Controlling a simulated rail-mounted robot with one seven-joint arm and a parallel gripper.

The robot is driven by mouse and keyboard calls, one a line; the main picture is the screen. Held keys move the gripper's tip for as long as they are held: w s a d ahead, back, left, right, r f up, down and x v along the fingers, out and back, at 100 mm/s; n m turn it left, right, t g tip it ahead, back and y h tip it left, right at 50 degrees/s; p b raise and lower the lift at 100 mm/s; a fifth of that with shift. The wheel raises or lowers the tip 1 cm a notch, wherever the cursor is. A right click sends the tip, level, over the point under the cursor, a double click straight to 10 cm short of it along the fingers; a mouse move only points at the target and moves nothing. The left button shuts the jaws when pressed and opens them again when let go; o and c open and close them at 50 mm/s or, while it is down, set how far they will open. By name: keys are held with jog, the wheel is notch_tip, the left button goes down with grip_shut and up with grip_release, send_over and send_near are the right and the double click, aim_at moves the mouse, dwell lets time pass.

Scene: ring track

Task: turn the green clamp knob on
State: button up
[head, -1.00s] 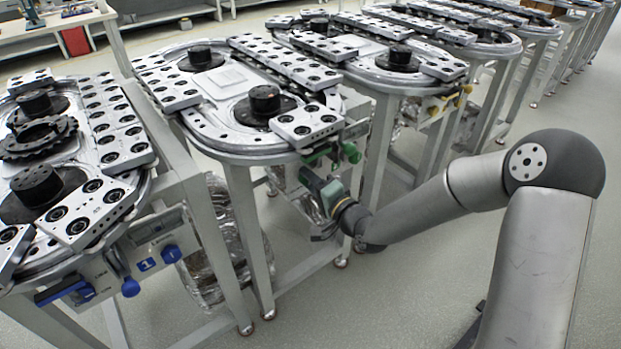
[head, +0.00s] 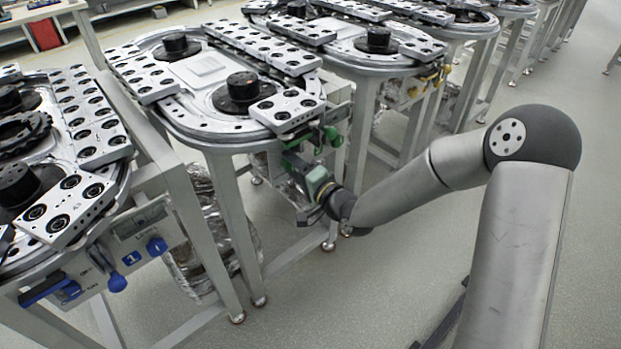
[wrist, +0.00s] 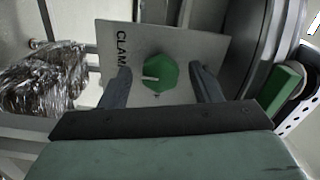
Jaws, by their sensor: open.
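The green clamp knob (wrist: 160,73) is an octagonal knob with a pale pointer line, on a light panel (wrist: 200,45) lettered "CLAM…". In the wrist view my gripper (wrist: 160,78) is open, with one dark finger on each side of the knob and gaps between. I cannot tell how far the fingertips are from the panel. In the head view my gripper (head: 306,170) is at the front of the middle ring-track table (head: 215,142), below its top, and hides the knob.
Another green part (wrist: 280,88) is at the right of the wrist view. A foil-wrapped bundle (wrist: 45,75) is at the left. In the head view, a neighbouring table has blue knobs (head: 157,246) at left, and another has yellow ones (head: 440,75). The floor at right is clear.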

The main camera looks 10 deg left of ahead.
jog(key=p+v, duration=0.2)
jog(key=v, duration=1.5)
jog(key=shift+r, duration=0.1)
